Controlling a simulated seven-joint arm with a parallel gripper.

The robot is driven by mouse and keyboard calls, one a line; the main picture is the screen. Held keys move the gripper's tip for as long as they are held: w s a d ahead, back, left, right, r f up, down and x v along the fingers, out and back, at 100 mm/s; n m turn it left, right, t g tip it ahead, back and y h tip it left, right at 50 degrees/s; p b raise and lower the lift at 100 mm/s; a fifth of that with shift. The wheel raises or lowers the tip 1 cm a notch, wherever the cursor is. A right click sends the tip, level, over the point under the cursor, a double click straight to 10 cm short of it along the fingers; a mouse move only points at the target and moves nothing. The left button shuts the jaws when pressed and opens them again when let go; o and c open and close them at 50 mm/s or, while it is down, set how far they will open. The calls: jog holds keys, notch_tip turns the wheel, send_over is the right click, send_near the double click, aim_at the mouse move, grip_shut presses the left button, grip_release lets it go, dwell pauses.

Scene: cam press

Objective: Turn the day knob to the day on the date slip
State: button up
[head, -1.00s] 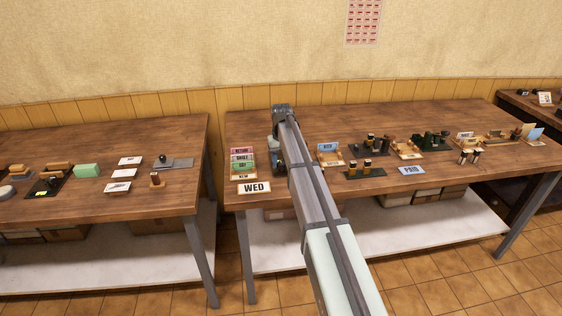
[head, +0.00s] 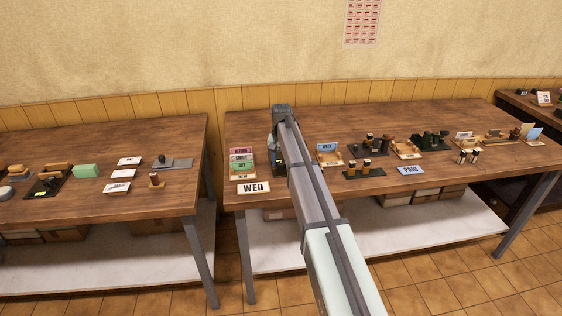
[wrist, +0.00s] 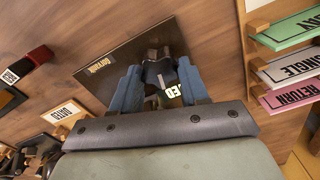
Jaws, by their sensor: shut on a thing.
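The date slip (head: 254,187) is a white card reading WED at the front left of the middle table. The cam press (wrist: 135,42) shows in the wrist view as a dark plate with a gold name label. My gripper (wrist: 159,76) has its two blue fingers on either side of the dark day knob (wrist: 157,70), shut on it. A small white tag with black letters (wrist: 174,92) shows partly beside the right finger; its full word is hidden. In the head view my arm hides most of the press and the knob.
A rack of coloured signs (head: 242,160) stands close to the left of my gripper; its RETURN and SINGLE signs show in the wrist view. Stamps on dark holders (head: 366,170) and a blue PAID card (head: 411,170) lie to the right.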

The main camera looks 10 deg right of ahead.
aim_at(281, 162)
jog(key=o, duration=1.1)
jog(key=shift+c, duration=0.2)
notch_tip(281, 162, up, 14)
jog(key=shift+f, duration=0.1)
